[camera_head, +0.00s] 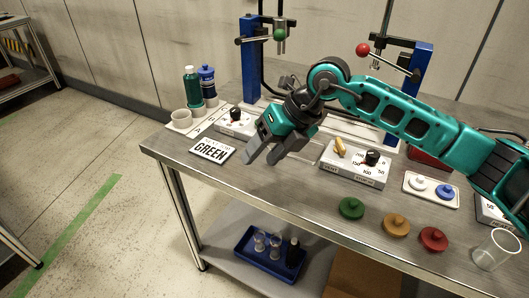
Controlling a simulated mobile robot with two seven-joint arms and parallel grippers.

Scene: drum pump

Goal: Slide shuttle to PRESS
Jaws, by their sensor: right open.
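My right gripper (262,154) is open and empty above the front left part of the steel table (225,182), beside the GREEN card. Its arm reaches in from the right across the table. Pale rails (345,127) run at the back between two blue-post stations, partly hidden by my arm. The left station (250,62) has a green knob (279,34); the right station (421,62) has a lever with a red ball (362,50). I cannot make out the shuttle or a PRESS label. My left gripper is not in view.
A GREEN card (212,150), a white dial box (237,123), and green (192,88) and blue (207,82) bottles stand left. A second dial box (355,165) is centre. Green (351,208), orange (396,225) and red (433,239) lids and a glass (495,250) line the front.

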